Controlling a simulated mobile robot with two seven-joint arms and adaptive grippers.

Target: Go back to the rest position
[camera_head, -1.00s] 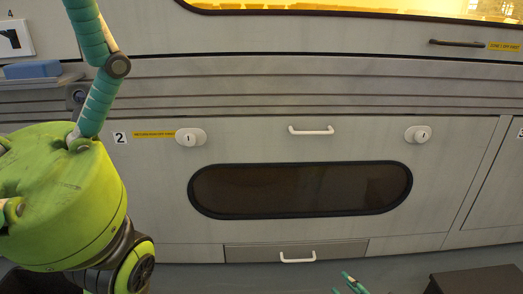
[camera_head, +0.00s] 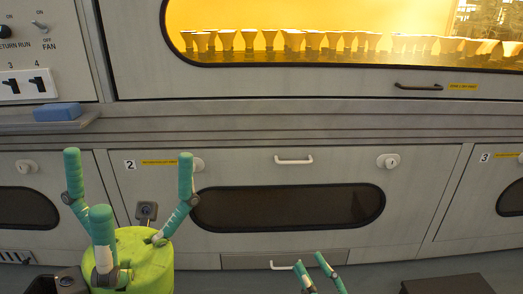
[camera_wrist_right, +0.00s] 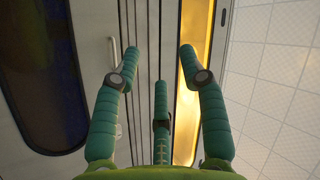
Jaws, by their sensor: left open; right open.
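My left gripper (camera_head: 125,188) is at the lower left of the head view, its lime-green body low and its three teal fingers pointing up, spread wide. It is open and empty, in front of the grey cabinet door marked 2 (camera_head: 250,165). My right gripper (camera_head: 311,264) shows only as teal finger ends at the bottom centre of the head view. In the right wrist view its three fingers (camera_wrist_right: 187,62) are spread apart with nothing between them. The rest of the right arm is hidden below the head view.
A blue block (camera_head: 57,112) lies on a small ledge at left, below a switch panel (camera_head: 25,50). White handles (camera_head: 294,160) and knobs stick out from the doors. A dark box (camera_head: 447,284) stands at bottom right.

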